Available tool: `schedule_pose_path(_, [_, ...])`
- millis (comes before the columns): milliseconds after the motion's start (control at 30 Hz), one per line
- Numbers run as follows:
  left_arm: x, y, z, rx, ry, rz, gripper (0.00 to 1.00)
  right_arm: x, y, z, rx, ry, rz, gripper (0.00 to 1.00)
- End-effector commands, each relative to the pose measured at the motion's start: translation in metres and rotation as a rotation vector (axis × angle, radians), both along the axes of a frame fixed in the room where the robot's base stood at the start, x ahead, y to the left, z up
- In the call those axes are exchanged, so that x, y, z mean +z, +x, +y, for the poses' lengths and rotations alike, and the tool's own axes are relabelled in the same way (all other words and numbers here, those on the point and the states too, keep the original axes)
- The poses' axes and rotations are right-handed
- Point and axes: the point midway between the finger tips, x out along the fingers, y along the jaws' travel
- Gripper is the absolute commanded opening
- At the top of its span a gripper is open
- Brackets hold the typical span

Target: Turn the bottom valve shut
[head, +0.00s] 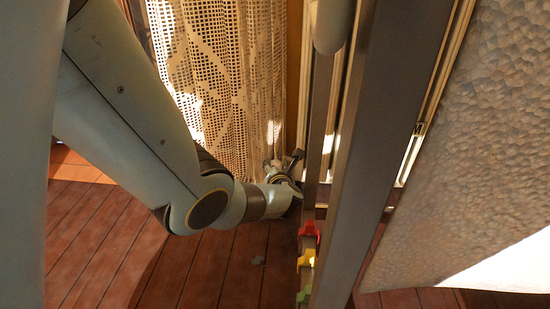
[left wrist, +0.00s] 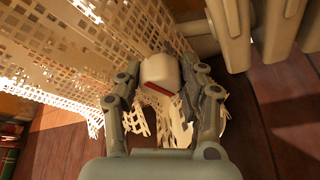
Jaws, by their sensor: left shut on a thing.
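In the left wrist view, a cream rounded knob with a red band, which looks like the valve (left wrist: 160,72), sits between the fingers of my left gripper (left wrist: 164,88). The fingers close on it from both sides. In the head view, my left gripper (head: 284,172) is low by the foot of the lace curtain, and I cannot make out the knob clearly there. The knob's marking and how far it is turned cannot be read. My right gripper is in neither view.
The lace curtain (head: 225,75) hangs right beside the left gripper, and its cloth (left wrist: 70,55) also lies close behind the fingers. Cream radiator-like fins (left wrist: 275,35) stand at the upper right of the wrist view. The plank floor (head: 215,265) is mostly clear.

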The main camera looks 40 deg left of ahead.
Motion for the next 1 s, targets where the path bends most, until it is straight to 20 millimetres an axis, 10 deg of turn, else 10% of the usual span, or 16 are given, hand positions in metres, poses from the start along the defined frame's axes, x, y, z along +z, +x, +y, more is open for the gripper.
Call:
schedule_pose_path(333, [0.0, 0.001, -0.001, -0.002, 0.0, 0.0, 0.07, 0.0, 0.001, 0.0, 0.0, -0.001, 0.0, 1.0])
schedule_pose_path(367, [0.0, 0.001, -0.001, -0.002, 0.0, 0.0, 0.43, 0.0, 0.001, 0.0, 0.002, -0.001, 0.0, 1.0])
schedule_pose_path(500, [0.0, 0.001, -0.001, -0.002, 0.0, 0.0, 0.61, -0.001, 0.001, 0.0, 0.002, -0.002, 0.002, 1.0])
schedule_pose_path(1000, [0.012, 0.0, 0.0, 0.001, 0.003, -0.003, 0.63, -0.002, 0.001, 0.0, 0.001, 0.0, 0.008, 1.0])
